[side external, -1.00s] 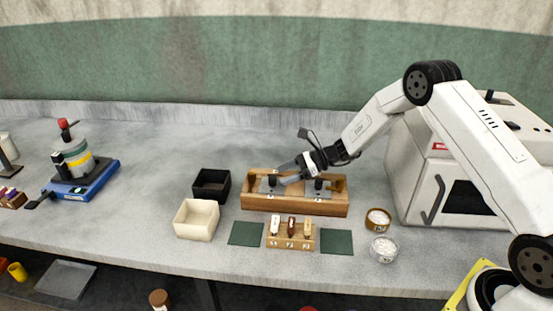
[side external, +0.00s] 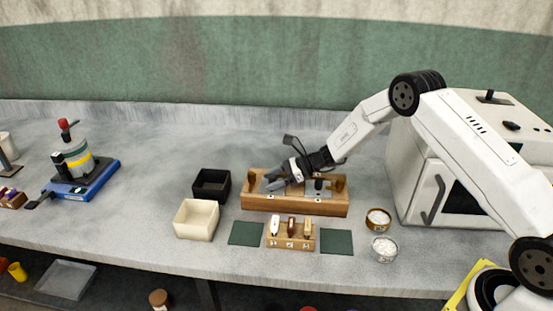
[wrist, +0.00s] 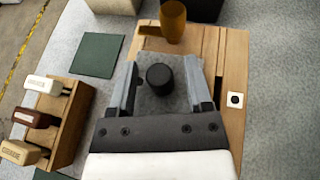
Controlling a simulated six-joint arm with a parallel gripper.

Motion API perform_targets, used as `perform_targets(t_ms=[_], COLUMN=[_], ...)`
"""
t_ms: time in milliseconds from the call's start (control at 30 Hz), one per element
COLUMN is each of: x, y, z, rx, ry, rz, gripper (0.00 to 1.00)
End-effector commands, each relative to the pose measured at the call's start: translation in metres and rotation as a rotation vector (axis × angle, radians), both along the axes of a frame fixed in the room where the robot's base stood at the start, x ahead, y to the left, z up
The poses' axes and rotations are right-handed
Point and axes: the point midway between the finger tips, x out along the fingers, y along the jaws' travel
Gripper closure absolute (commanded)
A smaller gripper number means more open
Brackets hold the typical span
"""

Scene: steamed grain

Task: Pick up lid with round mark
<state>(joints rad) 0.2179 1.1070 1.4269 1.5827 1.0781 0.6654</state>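A long wooden stand (side external: 295,206) holds grey lids with black knobs. In the wrist view one grey lid (wrist: 153,102) with a round black knob (wrist: 160,78) lies between the two fingers of my gripper (wrist: 161,72). The fingers are open, one on each side of the knob, with gaps to it. A white tag with a black round mark (wrist: 235,100) is on the wood to the right of this lid. In the side view my gripper (side external: 273,180) is low over the stand's left half and hides that lid. The other lid's knob (side external: 318,184) shows to the right.
An amber cup-like piece (wrist: 173,20) stands at the stand's end. A wooden rack (side external: 290,243) with several labelled handles sits in front, between green mats (side external: 246,233). Black (side external: 211,185) and cream (side external: 196,220) boxes stand left. Bowls (side external: 384,248) and a white oven-like unit (side external: 440,180) are right.

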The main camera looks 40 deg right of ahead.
Motion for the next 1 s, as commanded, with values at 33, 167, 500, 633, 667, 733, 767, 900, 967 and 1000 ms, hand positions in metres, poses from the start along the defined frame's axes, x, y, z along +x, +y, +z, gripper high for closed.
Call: perform_targets(t_ms=[33,167,500,633,667,733,767,900,967,1000], x=[0.0,0.0,0.0,0.0,0.0,0.0,0.0,0.001,0.001,0.0], y=[0.0,0.0,0.0,0.0,0.0,0.0,0.0,0.0,0.0,0.0], z=[0.0,0.0,0.001,0.003,0.004,0.007,0.009,0.022,0.029,0.034], rx=[0.0,0.0,0.0,0.0,0.0,-0.001,-0.001,-0.001,-0.001,0.0], ry=[0.0,0.0,-0.001,-0.001,-0.001,-0.002,-0.002,-0.003,-0.003,-0.002], rz=[0.0,0.0,0.0,0.0,0.0,0.001,0.001,0.001,0.001,0.001], gripper=[0.55,0.96,1.0,1.0,1.0,1.0,1.0,1.0,1.0,1.0])
